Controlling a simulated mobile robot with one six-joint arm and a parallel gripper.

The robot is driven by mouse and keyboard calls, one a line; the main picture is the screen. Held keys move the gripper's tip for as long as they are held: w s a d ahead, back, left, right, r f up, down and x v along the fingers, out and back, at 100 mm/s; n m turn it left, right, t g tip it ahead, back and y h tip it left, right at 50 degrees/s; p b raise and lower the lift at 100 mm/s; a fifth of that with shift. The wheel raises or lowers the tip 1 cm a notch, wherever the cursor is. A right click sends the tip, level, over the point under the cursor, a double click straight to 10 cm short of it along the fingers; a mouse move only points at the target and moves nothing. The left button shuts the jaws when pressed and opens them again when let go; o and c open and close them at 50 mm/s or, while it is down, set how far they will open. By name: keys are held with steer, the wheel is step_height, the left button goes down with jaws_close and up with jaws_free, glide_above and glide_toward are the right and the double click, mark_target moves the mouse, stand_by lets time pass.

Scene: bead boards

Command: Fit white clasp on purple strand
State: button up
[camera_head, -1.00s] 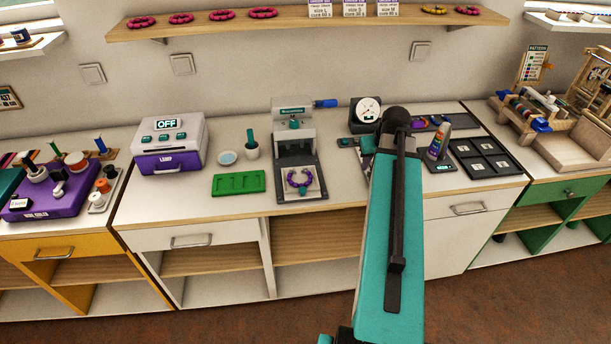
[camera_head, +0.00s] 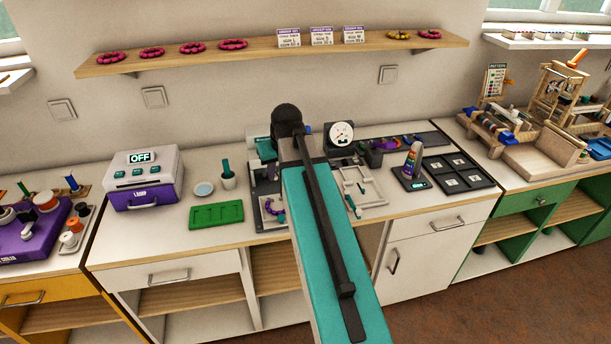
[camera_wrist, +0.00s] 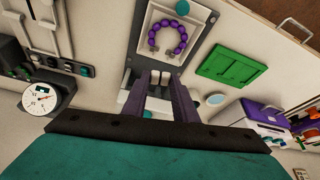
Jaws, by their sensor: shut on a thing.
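The purple strand (camera_wrist: 168,38) lies as an open curve of beads on the plate of the press (camera_wrist: 182,57), its gap toward my gripper in the wrist view. In the head view only a small part of the strand (camera_head: 271,208) shows left of my arm. My gripper (camera_wrist: 160,84) points at the press, its two dark fingers close together short of the strand. Small white pieces, which look like the white clasp (camera_wrist: 155,77), show between the fingertips. They appear apart from the beads.
A dial gauge (camera_head: 341,134), white fixture (camera_head: 374,199) and dark sorting tray (camera_head: 460,171) stand right.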

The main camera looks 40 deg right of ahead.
steer(key=w+a+r+n, duration=0.1)
steer(key=a+r, duration=0.3)
steer(key=a, duration=0.7)
steer(key=w+a+r+n, duration=0.1)
steer(key=w+a+r, duration=0.2)
steer(key=a, duration=0.9)
steer(key=shift+r+y, duration=0.4)
steer(key=shift+r, duration=0.1)
